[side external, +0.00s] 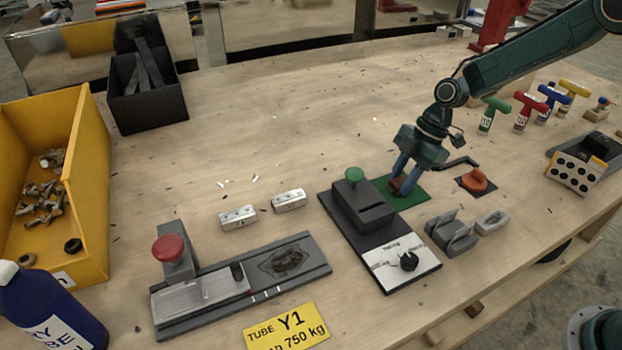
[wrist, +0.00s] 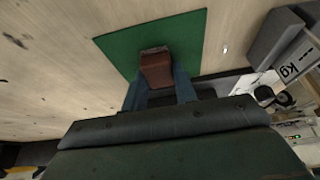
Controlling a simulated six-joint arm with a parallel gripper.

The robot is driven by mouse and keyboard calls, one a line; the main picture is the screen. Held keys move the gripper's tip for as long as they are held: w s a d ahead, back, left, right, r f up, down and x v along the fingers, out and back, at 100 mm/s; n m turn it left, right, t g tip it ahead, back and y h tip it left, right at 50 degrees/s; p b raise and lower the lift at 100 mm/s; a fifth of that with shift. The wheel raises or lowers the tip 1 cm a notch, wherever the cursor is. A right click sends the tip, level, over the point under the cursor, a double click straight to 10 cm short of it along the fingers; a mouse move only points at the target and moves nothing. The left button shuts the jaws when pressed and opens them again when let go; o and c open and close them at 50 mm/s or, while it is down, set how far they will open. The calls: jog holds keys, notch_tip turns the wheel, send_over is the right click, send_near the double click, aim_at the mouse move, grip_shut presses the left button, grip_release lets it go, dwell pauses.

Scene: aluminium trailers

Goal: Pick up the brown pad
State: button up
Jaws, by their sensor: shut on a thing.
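The brown pad (wrist: 157,69) is a small reddish-brown block between the two blue-grey fingers of my gripper (wrist: 160,88) in the wrist view. My gripper is shut on it, over the green mat (wrist: 122,47). In the side view my gripper (side external: 402,180) points down at the green mat (side external: 413,197), with the brown pad (side external: 398,186) showing low between the fingers. I cannot tell whether the pad touches the mat.
Coloured T-handles (side external: 527,108) stand further right. The table behind my gripper is clear.

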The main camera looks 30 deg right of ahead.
aim_at(401, 181)
notch_tip(401, 181, up, 20)
dwell(1.0)
dwell(0.3)
jog(key=o, duration=0.4)
jog(key=shift+c, duration=0.2)
jog(key=shift+a, duration=0.1)
jog(key=c, duration=0.3)
